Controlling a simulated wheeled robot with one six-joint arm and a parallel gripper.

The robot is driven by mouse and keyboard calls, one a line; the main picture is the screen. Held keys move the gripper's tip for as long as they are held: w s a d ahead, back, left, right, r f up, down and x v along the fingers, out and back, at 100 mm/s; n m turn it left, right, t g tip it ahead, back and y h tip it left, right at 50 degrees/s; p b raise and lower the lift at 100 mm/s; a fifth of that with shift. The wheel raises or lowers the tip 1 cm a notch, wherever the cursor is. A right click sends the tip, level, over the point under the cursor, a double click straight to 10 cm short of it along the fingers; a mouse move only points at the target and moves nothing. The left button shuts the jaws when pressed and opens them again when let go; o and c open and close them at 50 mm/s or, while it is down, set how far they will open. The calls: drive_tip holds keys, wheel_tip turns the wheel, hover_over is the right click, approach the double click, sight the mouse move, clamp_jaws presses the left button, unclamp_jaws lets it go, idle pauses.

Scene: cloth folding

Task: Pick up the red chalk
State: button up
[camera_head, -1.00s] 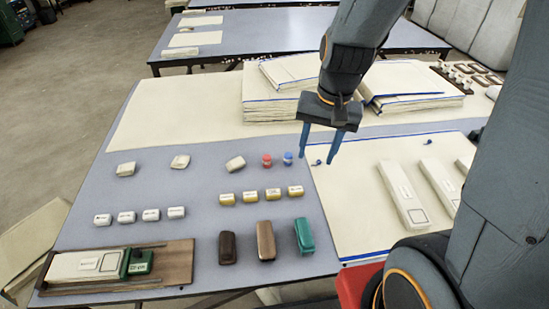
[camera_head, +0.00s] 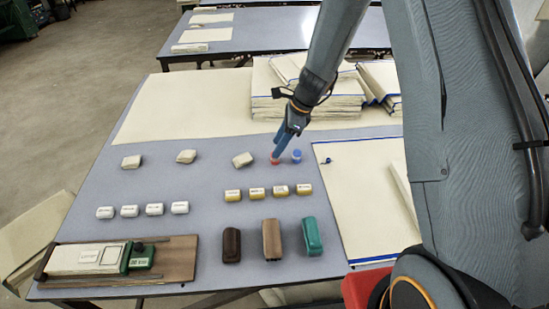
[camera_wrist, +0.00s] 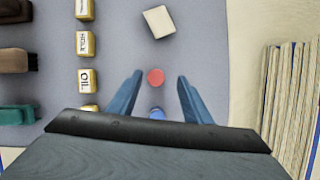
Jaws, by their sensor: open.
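The red chalk (camera_head: 275,161) is a small red cylinder on the grey table, in the row behind the yellow-capped blocks. In the wrist view the red chalk (camera_wrist: 156,78) shows as a round top between the fingertips, slightly beyond them. My gripper (camera_head: 277,153) is open and points down over it, partly hiding it in the head view. In the wrist view my gripper (camera_wrist: 159,76) has one blue finger on each side of the chalk, with gaps on both sides. Its height above the chalk is hard to tell.
A blue chalk (camera_head: 296,156) stands close to the right of the red one; in the wrist view it shows (camera_wrist: 157,113) nearer my palm. A cream block (camera_head: 243,160) lies to the left. Yellow blocks (camera_head: 257,194) are in front. Stacked cloths (camera_head: 330,106) lie behind.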

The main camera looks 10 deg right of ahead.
drive_tip(key=f, duration=0.2)
drive_tip(key=a+f+p, duration=0.1)
drive_tip(key=shift+s+f, duration=0.2)
drive_tip(key=shift+s, duration=0.1)
drive_tip(key=shift+a+f, duration=0.2)
drive_tip(key=shift+f, duration=0.35)
drive_tip(key=shift+w, duration=0.1)
drive_tip(key=shift+c, duration=0.4)
clamp_jaws()
